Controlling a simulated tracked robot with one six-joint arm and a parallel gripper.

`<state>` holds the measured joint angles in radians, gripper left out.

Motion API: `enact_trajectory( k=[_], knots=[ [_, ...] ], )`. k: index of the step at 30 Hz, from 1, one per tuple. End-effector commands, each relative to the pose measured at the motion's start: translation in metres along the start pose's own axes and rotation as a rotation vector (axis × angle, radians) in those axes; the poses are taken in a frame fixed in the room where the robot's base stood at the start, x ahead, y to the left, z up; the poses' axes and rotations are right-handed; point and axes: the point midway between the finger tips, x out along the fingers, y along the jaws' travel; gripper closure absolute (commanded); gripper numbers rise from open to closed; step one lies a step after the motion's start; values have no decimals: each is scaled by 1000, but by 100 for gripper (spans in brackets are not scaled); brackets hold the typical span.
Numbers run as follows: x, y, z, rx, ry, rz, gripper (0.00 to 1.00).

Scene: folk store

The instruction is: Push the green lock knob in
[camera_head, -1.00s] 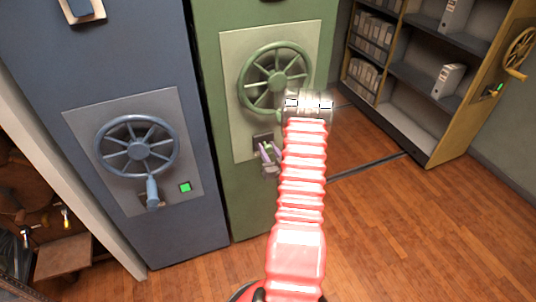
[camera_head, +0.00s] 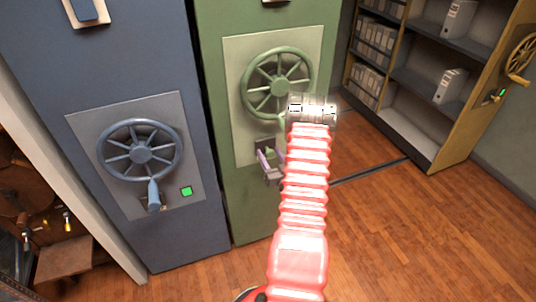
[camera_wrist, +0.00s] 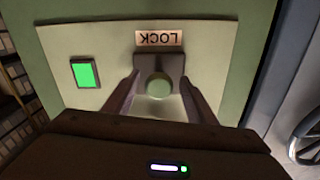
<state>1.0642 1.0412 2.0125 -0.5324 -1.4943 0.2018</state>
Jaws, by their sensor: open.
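The green lock knob (camera_wrist: 158,86) is round and sits on a dark mount below an upside-down LOCK label (camera_wrist: 159,39) in the wrist view. My gripper (camera_wrist: 161,80) is open, with one finger on each side of the knob. I cannot tell if either finger touches it. In the head view, my gripper (camera_head: 268,158) is at the lower part of the green cabinet's pale panel (camera_head: 240,100), below the green handwheel (camera_head: 277,84). My red arm partly covers this area, and the knob is hard to make out there.
A lit green indicator (camera_wrist: 86,73) is beside the lock on the panel. A blue cabinet (camera_head: 170,235) with its own handwheel (camera_head: 140,153) stands at the left. Open shelves (camera_head: 405,125) and a yellow door (camera_head: 465,120) are at the right. The wooden floor (camera_head: 420,240) is clear.

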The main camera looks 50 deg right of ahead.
Motion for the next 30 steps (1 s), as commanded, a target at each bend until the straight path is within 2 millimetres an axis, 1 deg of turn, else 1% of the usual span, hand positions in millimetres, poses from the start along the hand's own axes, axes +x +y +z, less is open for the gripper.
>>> enact_trajectory(
  k=[5,18,21,24,30],
  knots=[
    [-26,1,0,1,-2,3,49],
    [-102,0,0,1,0,3,49],
    [-114,0,1,1,0,2,49],
    [-121,-1,1,-1,1,1,49],
    [-125,-2,1,-1,1,-1,49]
  ],
)
